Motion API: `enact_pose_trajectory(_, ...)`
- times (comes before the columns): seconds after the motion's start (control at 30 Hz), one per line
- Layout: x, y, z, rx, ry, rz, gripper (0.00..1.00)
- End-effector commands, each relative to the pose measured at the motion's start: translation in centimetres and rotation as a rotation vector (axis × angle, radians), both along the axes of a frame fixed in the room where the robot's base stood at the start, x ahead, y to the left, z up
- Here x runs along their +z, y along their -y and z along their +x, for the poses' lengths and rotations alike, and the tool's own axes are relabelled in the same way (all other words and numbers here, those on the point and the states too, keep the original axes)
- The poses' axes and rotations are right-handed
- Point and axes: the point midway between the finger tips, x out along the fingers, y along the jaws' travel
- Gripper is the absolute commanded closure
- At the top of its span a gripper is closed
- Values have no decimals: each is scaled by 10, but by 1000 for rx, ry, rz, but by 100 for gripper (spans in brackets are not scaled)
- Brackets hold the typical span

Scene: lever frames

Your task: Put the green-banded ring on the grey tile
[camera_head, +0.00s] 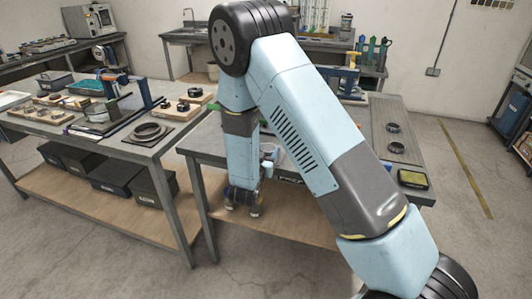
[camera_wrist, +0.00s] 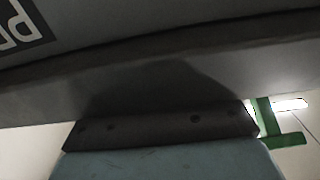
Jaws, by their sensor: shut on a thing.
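My gripper (camera_head: 243,209) hangs fingers down at the near front edge of the right-hand workbench (camera_head: 205,150), below its top. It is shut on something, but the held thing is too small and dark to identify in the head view. The wrist view shows a dark bar, a pale blue part and a green piece (camera_wrist: 268,130) at the right; I cannot tell whether this belongs to the ring. I cannot pick out a green-banded ring for certain. A dark ring (camera_head: 148,130) lies on a dark grey square tile on the left bench. My arm hides much of the right-hand bench.
Two dark rings (camera_head: 393,128) (camera_head: 397,147) lie on a grey panel at the right. A yellow-rimmed dark block (camera_head: 413,179) sits near that corner. Wooden boards with dark parts (camera_head: 183,106) and a blue upright frame (camera_head: 139,92) stand on the left bench.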

Motion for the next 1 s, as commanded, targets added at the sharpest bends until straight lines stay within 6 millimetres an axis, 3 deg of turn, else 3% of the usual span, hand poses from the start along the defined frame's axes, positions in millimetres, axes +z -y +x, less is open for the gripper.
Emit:
enact_pose_trajectory(0.03,-14,1,-4,2,-29,2,79)
enact_pose_trajectory(0.13,-14,1,-5,2,-31,3,79)
enact_pose_trajectory(0.17,-15,1,-5,2,-31,3,40)
enact_pose_trajectory(0.4,-15,2,-6,1,-33,5,17)
enact_pose_trajectory(0.67,-15,2,-6,-2,-33,5,16)
enact_pose_trajectory(0.87,-1,3,-6,-3,-32,6,16)
enact_pose_trajectory(1.0,-3,-8,-32,3,-33,1,16)
